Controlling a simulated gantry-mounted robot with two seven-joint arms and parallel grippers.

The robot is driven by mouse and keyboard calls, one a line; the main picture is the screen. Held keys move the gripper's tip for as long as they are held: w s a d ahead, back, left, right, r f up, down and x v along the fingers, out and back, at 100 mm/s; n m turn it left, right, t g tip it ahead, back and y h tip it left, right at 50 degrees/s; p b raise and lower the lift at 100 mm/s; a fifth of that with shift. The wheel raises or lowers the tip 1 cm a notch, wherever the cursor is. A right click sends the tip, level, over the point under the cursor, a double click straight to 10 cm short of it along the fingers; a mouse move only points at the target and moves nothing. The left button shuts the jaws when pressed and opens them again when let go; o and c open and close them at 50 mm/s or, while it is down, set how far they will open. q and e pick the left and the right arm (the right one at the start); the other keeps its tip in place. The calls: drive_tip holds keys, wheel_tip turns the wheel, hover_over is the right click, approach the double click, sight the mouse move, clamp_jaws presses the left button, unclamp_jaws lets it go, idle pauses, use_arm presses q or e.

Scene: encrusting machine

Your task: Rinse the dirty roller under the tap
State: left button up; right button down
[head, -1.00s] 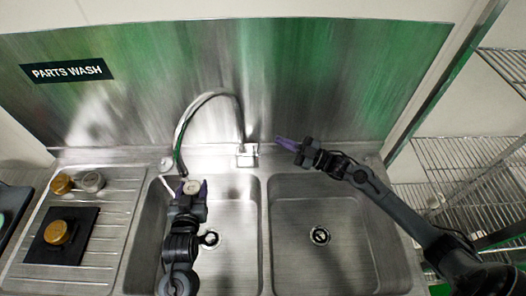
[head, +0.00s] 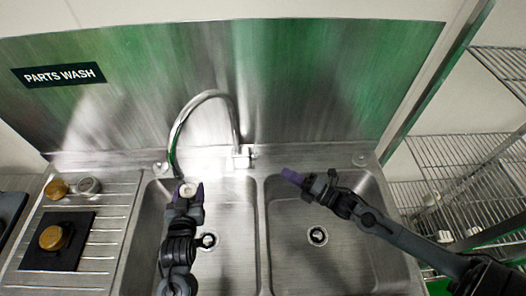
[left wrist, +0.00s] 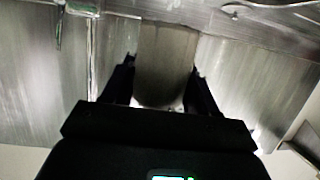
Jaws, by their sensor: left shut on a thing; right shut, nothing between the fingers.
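In the left wrist view the roller (left wrist: 165,65) is a plain grey cylinder between the two dark fingers. The tap (head: 208,95) arches from the back ledge, and its spout end comes down right at the roller in the head view. I cannot tell whether water runs or whether dirt is left on the roller. My right gripper (head: 290,175) is shut and empty, over the back edge of the right basin, right of the tap base.
On the ribbed drainboard (head: 108,225) at left stand a golden-brown roller (head: 56,189) and a grey one (head: 89,185). Another golden-brown piece (head: 52,238) sits on a black mat (head: 70,259). The right basin (head: 335,262) is empty. Wire shelves (head: 455,155) stand at right.

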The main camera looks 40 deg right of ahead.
drive_tip(key=w+d+x, duration=0.1)
drive_tip(key=d+x, duration=0.1)
drive_tip(key=x, duration=0.9)
drive_tip(key=shift+w+d+r, duration=0.15)
drive_tip(key=shift+w, duration=0.25)
use_arm(q)
drive_tip(key=shift+s, duration=0.2)
use_arm(e)
drive_tip(key=shift+w+d+r, duration=0.25)
drive_tip(key=shift+w+d, duration=0.35)
drive_tip(key=shift+w, duration=0.1)
